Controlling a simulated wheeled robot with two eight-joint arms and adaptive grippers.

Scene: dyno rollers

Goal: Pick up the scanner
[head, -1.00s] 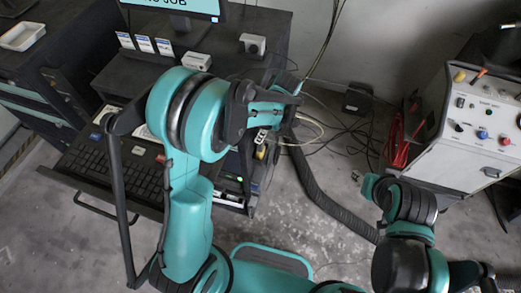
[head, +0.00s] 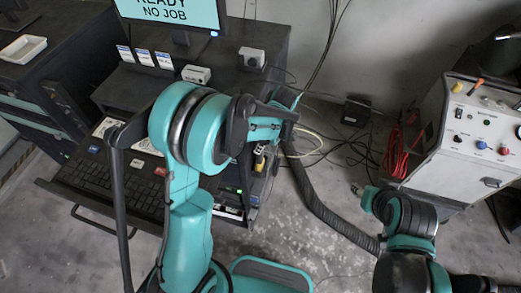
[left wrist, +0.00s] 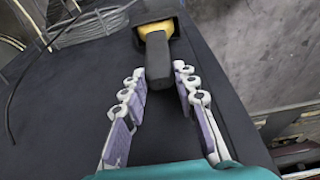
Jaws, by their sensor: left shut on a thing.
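The scanner (left wrist: 157,50) has a black handle and a yellow part near its head. In the left wrist view its handle points toward me between the two fingers of my left gripper (left wrist: 158,82). I take the gripper as shut on that handle, though the finger contact is hard to see. In the head view a small yellow and black piece, likely the scanner (head: 259,163), shows just below my left wrist, beside the dark cabinet. My left arm hides most of that spot. My right arm's end (head: 362,191) is at the right, its fingers too small to read.
A dark workstation with a keyboard (head: 110,180) and a monitor (head: 175,12) stands at the left. A white control cabinet (head: 465,150) stands at the right, with red cable (head: 398,152) beside it. Loose cables and a thick black hose (head: 320,205) cross the floor between them.

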